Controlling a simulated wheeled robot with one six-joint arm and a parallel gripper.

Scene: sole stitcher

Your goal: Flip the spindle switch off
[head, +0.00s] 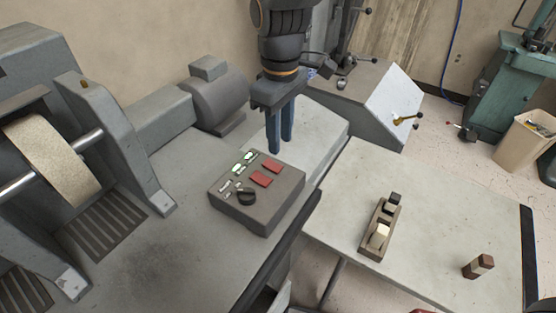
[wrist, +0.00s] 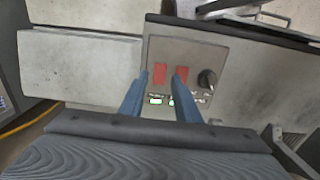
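A dark grey control box (head: 250,212) sits on the machine's bench. Its top has two red rectangular switches (head: 265,174), two green-lit marks (head: 243,162) and a black round knob (head: 246,197). The labels are too small to read, so I cannot tell which switch is the spindle one. My gripper (head: 281,147) points down above the box's far edge, empty, its two blue fingers apart. In the wrist view the fingers of my gripper (wrist: 161,76) frame the left red switch (wrist: 160,74); the right fingertip overlaps the other red switch. The knob (wrist: 207,79) is to the right.
A grinding wheel (head: 55,160) on a shaft and a grey motor (head: 217,100) stand left of the box. A bin (head: 522,141) is far right.

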